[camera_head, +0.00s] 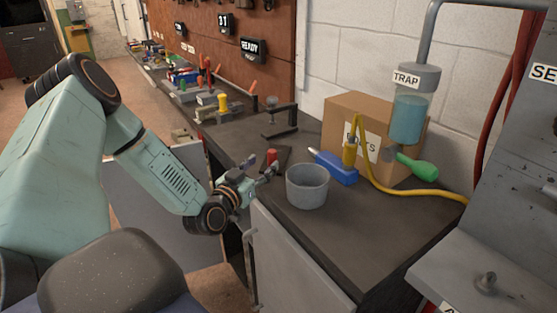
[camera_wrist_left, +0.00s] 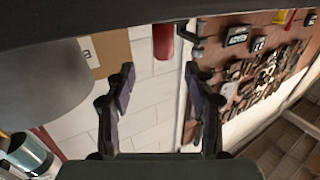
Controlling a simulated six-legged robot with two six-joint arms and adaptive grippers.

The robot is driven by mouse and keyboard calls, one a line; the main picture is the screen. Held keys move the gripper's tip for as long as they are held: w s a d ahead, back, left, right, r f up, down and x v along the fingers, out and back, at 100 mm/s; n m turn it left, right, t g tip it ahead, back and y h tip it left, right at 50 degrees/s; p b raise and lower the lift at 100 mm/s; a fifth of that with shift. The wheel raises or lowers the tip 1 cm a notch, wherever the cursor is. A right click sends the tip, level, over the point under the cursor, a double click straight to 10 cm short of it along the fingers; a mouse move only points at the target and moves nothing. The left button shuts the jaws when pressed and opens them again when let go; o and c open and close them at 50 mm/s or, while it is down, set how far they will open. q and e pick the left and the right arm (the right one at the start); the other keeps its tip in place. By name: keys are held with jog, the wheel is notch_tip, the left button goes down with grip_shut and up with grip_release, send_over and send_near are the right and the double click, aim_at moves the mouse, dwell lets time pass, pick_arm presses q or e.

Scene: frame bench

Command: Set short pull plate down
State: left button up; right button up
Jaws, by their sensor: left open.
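A red upright grip (camera_head: 272,155) stands on a small dark flat piece at the bench's near edge; I take this to be the short pull plate. In the left wrist view, which is upside down, the red grip (camera_wrist_left: 163,40) shows at the top, ahead of the fingers and between their lines. My left gripper (camera_head: 262,174) is just in front of it, low over the bench edge. In the left wrist view my left gripper (camera_wrist_left: 160,78) is open, with nothing between its fingertips. The plate's outline is hard to see against the dark bench. My right gripper does not show.
A grey tub (camera_head: 307,187) stands right beside the gripper. A black clamp (camera_head: 281,127) stands farther back. The bench's front right is clear.

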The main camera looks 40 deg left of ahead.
aim_at(270, 157)
pick_arm(q)
jog(key=shift+w, duration=0.3)
jog(key=w, duration=0.1)
jog(key=w+a+b, duration=0.1)
jog(key=w, duration=0.1)
jog(key=w+a+f+b, duration=0.1)
jog(key=shift+w, duration=0.25)
jog(key=shift+w+d+r, duration=0.15)
jog(key=shift+w+d, duration=0.1)
jog(key=shift+s+d+r, duration=0.1)
jog(key=shift+d+r, duration=0.05)
jog(key=shift+r, duration=0.05)
jog(key=shift+s+r, duration=0.1)
jog(key=shift+a, duration=0.3)
jog(key=shift+c, duration=0.3)
jog(key=shift+a+f, duration=0.15)
jog(key=shift+f, duration=0.2)
jog(key=shift+c, duration=1.4)
jog(key=shift+w, duration=0.2)
jog(key=shift+c, duration=0.8)
jog(key=shift+s+d+r, duration=0.1)
jog(key=shift+d+r, duration=0.15)
jog(key=shift+d, duration=0.05)
jog(key=c, duration=0.3)
jog(key=shift+a+f, duration=0.1)
jog(key=shift+a, duration=0.1)
grip_shut()
jog(key=shift+d, duration=0.1)
